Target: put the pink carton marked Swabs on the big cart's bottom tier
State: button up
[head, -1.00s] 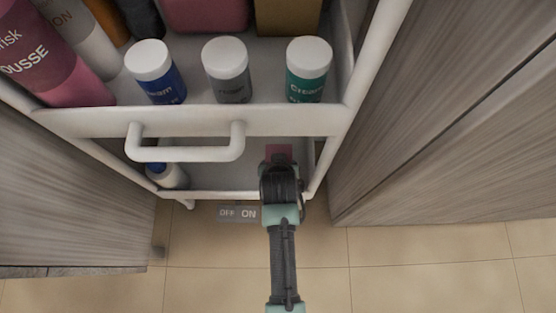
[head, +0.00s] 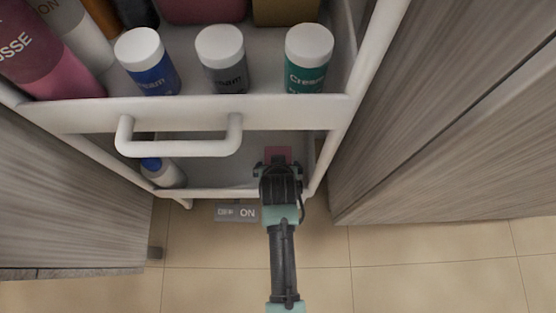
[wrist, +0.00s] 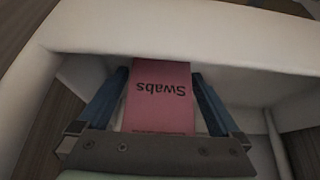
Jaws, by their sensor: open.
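The pink carton marked Swabs (wrist: 160,97) stands between the two open fingers of my gripper (wrist: 160,90) in the wrist view, with its lettering upside down. In the head view a small pink patch of the carton (head: 278,154) shows just beyond my gripper (head: 279,164); the rest of it is hidden by the gripper. The carton is over the lower tier (head: 225,174) of the big white cart, below the tier with the handle. I cannot tell whether it rests on that tier.
Three white-capped Cream jars, blue (head: 152,80), grey (head: 226,79) and teal (head: 306,78), stand on the upper tier. A blue-capped bottle (head: 162,173) is on the lower tier at left. Wooden cabinets flank the cart. An OFF/ON plate (head: 237,211) lies at the floor before it.

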jog(key=p+v, duration=0.7)
jog(key=v, duration=0.5)
jog(key=shift+r, duration=0.1)
